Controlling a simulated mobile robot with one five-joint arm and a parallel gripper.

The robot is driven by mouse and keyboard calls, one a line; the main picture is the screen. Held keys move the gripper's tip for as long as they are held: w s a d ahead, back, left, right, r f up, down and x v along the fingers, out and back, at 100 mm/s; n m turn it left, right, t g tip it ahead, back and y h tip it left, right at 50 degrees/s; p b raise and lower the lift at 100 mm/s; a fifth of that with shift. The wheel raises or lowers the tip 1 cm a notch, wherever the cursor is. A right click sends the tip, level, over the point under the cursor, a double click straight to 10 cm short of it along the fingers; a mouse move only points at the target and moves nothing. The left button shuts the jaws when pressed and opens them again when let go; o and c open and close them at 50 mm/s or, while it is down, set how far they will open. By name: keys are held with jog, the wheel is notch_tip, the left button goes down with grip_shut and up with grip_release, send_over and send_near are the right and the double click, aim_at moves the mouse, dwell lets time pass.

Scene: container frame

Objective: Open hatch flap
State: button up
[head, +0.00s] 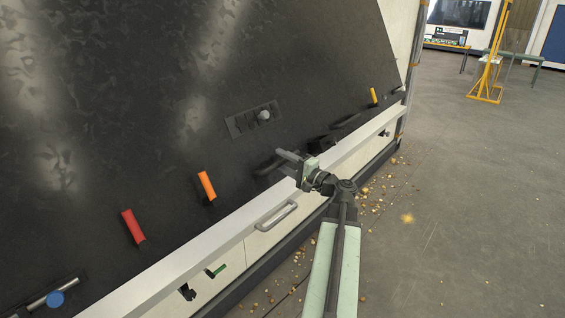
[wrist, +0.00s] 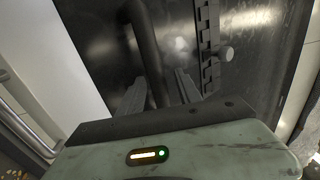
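A large dark glossy panel (head: 120,90), which looks like the hatch flap, slopes above a white ledge in the head view. A dark bar handle (head: 268,166) sits low on it, partly hidden by my gripper (head: 287,156), which reaches it from the right. In the wrist view my gripper (wrist: 160,85) has its two fingers apart. The handle's bar (wrist: 146,40) runs between them, nearer the left finger, with a gap showing on the right. I cannot tell whether the left finger touches it. The panel looks closed against its frame.
A slotted strip with a knob (head: 264,115) and red (head: 133,227), orange (head: 206,187) and yellow (head: 373,96) tabs are on the panel. Open floor (head: 470,200) lies to the right, with scattered debris.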

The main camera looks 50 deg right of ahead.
jog(key=shift+s+f, duration=0.1)
jog(key=s, duration=0.7)
jog(key=shift+s+f+b, duration=0.25)
jog(key=shift+s+b, duration=0.05)
